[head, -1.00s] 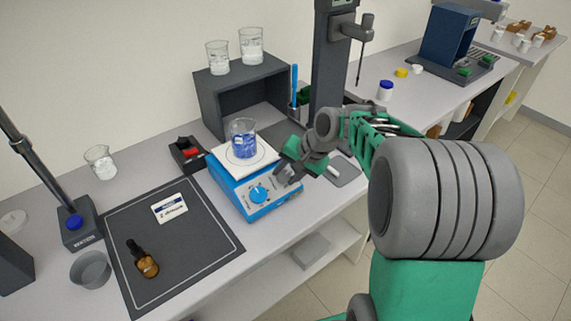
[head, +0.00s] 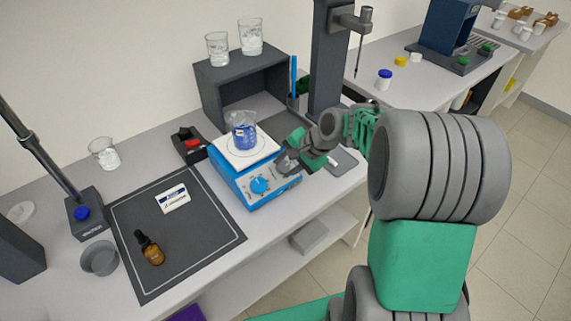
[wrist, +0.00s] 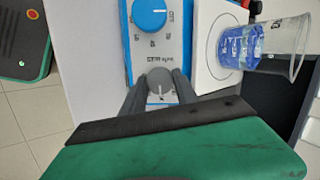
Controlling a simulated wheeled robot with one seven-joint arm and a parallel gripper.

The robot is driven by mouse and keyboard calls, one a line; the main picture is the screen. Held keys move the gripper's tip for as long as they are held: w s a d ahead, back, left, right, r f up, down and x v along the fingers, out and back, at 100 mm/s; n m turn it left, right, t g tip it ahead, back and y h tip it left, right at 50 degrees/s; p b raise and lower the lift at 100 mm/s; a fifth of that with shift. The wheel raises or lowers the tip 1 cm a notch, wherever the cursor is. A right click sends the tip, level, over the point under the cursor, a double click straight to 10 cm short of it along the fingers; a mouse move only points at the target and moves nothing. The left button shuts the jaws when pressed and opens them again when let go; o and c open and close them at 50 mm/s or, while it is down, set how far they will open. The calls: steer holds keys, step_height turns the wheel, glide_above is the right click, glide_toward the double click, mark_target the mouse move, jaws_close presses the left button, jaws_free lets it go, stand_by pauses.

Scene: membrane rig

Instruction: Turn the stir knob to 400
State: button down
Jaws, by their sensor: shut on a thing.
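The blue hotplate stirrer (head: 228,184) stands on the bench with a white top plate. Its front panel carries a large blue knob (head: 260,185), also seen in the wrist view (wrist: 150,12), and a smaller grey knob (wrist: 160,82) with a pale pointer line. My gripper (head: 285,163) is at the right part of the panel. In the wrist view its dark fingers (wrist: 160,92) are shut on the grey knob, one on each side. The scale print beside the grey knob is too small to read, and the fingers hide part of it.
A beaker of blue liquid (head: 243,135) stands on the top plate, close to my gripper in the wrist view. A dark mat (head: 200,235) with a brown dropper bottle (head: 150,248) lies left of the stirrer. A dark shelf box (head: 208,95) stands behind.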

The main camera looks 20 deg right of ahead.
steer(key=c, duration=0.9)
jaws_free()
steer(key=shift+c, duration=0.2)
steer(key=v, duration=0.8)
steer(key=shift+b, duration=0.4)
